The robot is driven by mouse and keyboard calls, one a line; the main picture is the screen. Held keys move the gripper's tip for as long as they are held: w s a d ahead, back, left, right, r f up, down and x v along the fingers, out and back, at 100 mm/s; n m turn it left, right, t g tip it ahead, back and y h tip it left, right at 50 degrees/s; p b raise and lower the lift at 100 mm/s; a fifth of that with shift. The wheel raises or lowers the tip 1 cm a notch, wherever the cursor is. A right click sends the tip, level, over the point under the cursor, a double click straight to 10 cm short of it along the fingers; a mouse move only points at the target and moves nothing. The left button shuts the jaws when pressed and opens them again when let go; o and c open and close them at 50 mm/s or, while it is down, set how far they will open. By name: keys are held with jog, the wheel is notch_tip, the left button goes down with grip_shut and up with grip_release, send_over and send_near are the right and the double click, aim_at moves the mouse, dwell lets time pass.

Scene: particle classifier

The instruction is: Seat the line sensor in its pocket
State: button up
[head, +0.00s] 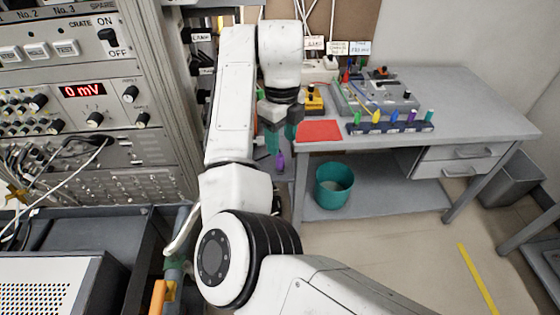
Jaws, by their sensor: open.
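My gripper (281,137) hangs fingers down at the left end of the grey workbench (465,100). Its teal fingertips are apart. A small purple piece (280,161) shows just below the fingertips; I cannot tell whether it touches them or what it rests on. A dark blue strip (390,129) along the bench's front edge holds several upright pieces with coloured tops, among them a yellow one (376,117) and a purple one (411,117). I cannot tell which piece is the line sensor, and I cannot make out its pocket.
A red mat (319,131) lies right of my gripper. A grey box with knobs (375,96) stands behind the strip. A teal bin (333,185) is on the lower shelf. The instrument rack (80,95) stands left. The bench's right part is clear.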

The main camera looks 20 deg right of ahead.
aim_at(280, 157)
jog(key=shift+w+a+f+p, duration=0.1)
jog(key=shift+f+p, duration=0.2)
jog(key=shift+f, duration=1.45)
jog(key=shift+w+f+p, duration=0.1)
jog(key=shift+f+p, duration=0.15)
jog(key=shift+f, duration=1.45)
grip_shut()
